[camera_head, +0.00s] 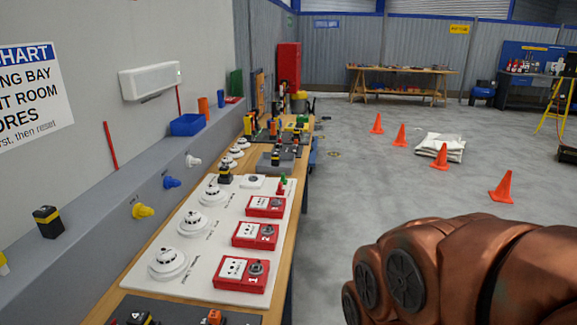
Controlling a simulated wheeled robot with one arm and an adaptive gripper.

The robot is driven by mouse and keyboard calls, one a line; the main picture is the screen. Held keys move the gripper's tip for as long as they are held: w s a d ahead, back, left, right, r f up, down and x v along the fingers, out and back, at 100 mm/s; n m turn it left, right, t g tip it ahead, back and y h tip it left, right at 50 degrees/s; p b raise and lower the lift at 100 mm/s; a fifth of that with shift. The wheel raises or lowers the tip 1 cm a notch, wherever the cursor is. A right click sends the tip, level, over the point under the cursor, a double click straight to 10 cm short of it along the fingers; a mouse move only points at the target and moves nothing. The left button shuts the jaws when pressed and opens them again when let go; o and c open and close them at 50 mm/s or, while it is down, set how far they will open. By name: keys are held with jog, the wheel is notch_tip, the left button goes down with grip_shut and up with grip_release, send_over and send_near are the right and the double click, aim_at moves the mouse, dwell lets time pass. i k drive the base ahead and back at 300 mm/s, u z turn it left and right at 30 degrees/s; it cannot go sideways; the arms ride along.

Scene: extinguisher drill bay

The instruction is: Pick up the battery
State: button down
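A black block with a yellow band (48,221), which looks like a battery, stands on the grey ledge at the left. A similar dark block (225,174) stands on the bench behind the white detector board, and another small black and yellow one (276,158) is farther back. At the bottom edge, a black and yellow item (140,320) is cut off by the frame. I cannot tell which of these is the task's battery. My copper-coloured arm fills the bottom right. My gripper is not in view.
The wooden bench (292,225) carries a white board (200,262) with smoke detectors and red call points (241,274). Yellow, blue and white knobs stick out from the ledge front. Open floor lies right of the bench, with orange cones (502,187) and white sacks (440,147).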

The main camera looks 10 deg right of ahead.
aim_at(275, 157)
jog(key=z, duration=0.1)
jog(key=i, duration=0.2)
jog(key=z, duration=0.35)
jog(key=k, duration=1.1)
jog(key=z, duration=1.25)
jog(key=i, duration=2.35)
jog(key=u, duration=1.45)
jog(key=i, duration=0.7)
jog(key=u, duration=0.55)
